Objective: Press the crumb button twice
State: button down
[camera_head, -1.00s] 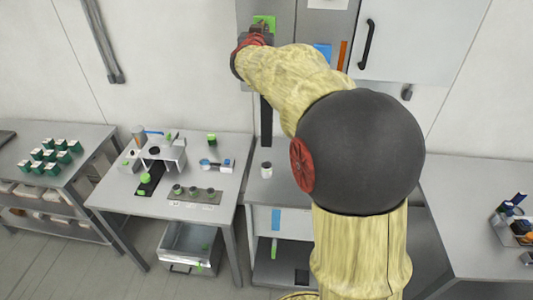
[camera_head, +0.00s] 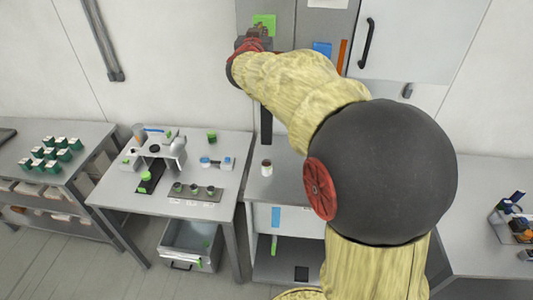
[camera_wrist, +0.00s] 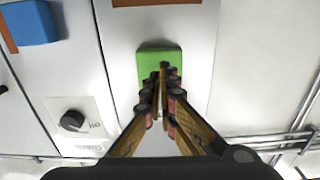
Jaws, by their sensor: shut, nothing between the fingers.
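A green square button (camera_head: 264,21) is on the grey upright panel at the top of the head view. It is also straight ahead in the wrist view (camera_wrist: 160,54). My gripper (camera_head: 254,36) is just below it in the head view. In the wrist view, the closed fingertips (camera_wrist: 164,70) overlap the lower part of the green button, and nothing is held. Whether they touch it I cannot tell. A blue block (camera_head: 322,48) is to its right in the head view and at the upper left in the wrist view (camera_wrist: 31,22). No readable label shows which is the crumb button.
An orange strip (camera_head: 343,54) and a cabinet door with a black handle (camera_head: 367,43) are right of the panel. A dark knob (camera_wrist: 72,121) is at the lower left in the wrist view. A small cup (camera_head: 267,168) stands on the counter below my arm.

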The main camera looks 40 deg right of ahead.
jog(key=v, duration=0.3)
jog(key=shift+s+a+p, duration=0.1)
jog(key=shift+s+p, duration=0.05)
jog(key=shift+p, duration=0.2)
dwell(0.8)
jog(key=a+f+n+y+b, duration=0.35)
jog(key=a+f+y, duration=0.75)
jog(key=a+f, duration=0.75)
jog(key=s+a+f+n+g+y+b, duration=0.1)
jog(key=s+a+f+n+g+b, duration=0.1)
jog(key=s+a+f+b, duration=0.3)
jog(key=s+a+f+n+g+y+b, duration=0.1)
jog(key=s+a+f+b, duration=0.5)
jog(key=s+f, duration=0.8)
jog(key=s+a+f+n+g+b, duration=0.3)
jog(key=s+a+f+b, duration=0.3)
jog(key=s+f+b, duration=0.4)
jog(key=shift+s+y, duration=0.25)
jog(key=shift+y, duration=0.15)
